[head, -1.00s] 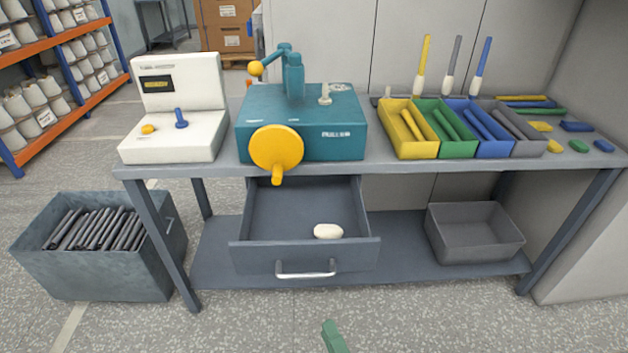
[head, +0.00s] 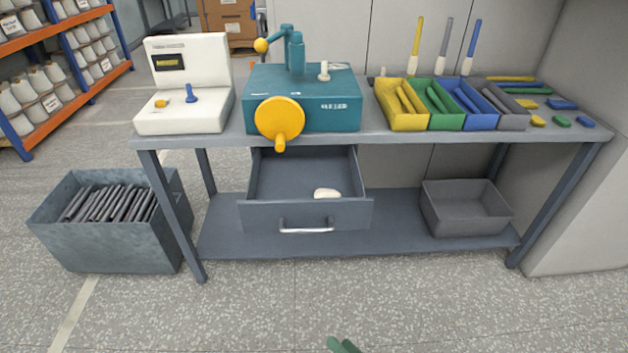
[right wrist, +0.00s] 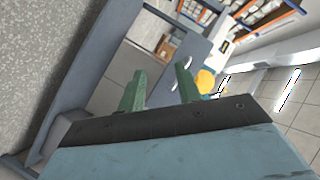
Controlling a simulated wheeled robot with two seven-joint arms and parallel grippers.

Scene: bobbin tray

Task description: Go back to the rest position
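My right gripper shows only as a green fingertip (head: 343,346) at the bottom edge of the head view, in front of the bench and apart from it. In the right wrist view its two green fingers (right wrist: 160,80) stand apart with nothing seen between them, so it is open. My left gripper is in neither view. The drawer (head: 265,214) under the bench is pulled out, and a white rounded object (head: 326,193) lies in it at the front right.
The bench (head: 365,137) carries a teal machine (head: 335,112) with a yellow crank, a white console (head: 190,122) and coloured trays (head: 406,123). A grey bin (head: 110,245) stands on the floor at left; an empty box (head: 465,218) sits on the lower shelf. Floor in front is clear.

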